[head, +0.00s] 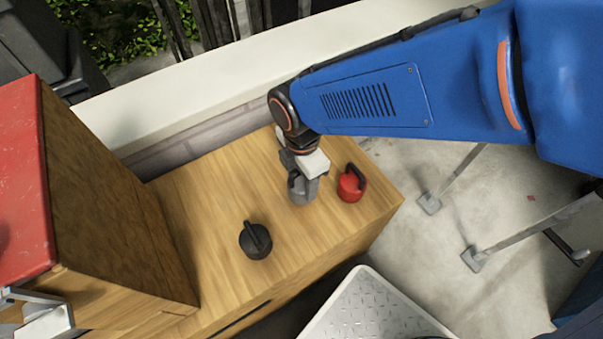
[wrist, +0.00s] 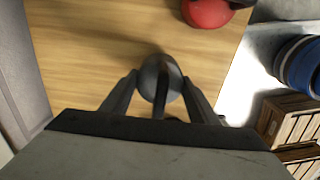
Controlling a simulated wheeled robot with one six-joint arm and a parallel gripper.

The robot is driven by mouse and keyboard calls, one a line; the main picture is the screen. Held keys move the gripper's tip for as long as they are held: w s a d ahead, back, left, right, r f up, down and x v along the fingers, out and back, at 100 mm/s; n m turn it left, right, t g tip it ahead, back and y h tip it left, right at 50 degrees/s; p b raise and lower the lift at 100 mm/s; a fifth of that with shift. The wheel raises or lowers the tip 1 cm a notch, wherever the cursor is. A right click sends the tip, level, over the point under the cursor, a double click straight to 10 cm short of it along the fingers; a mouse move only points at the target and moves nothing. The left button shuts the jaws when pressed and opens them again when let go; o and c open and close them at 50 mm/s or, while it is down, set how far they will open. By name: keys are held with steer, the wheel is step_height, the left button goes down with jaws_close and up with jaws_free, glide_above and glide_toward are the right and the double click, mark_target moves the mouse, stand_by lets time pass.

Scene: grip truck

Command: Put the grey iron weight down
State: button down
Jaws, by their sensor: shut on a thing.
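The grey iron weight (head: 302,193) is in my gripper (head: 300,177), over the wooden cabinet top (head: 205,200), between the black and red weights. In the wrist view my gripper (wrist: 160,90) has one finger on each side of the grey weight (wrist: 148,80), shut on its handle. The weight looks upright. It is at or close above the wood; I cannot tell whether its base touches. My gripper hides part of its top.
A red weight (head: 349,187) stands close right of the grey one, and a black weight (head: 255,241) stands front left. A tall wooden box with a red top (head: 25,180) bounds the left. A white-edged tray (head: 365,300) is below the front edge. Bare wood lies left of my gripper.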

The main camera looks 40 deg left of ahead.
steer(key=shift+f, duration=1.15)
steer(key=shift+f, duration=0.1)
steer(key=c, duration=0.7)
jaws_free()
steer(key=shift+f, duration=0.1)
step_height(320, 180, up, 12)
steer(key=shift+r, duration=0.15)
steer(key=shift+w, duration=0.1)
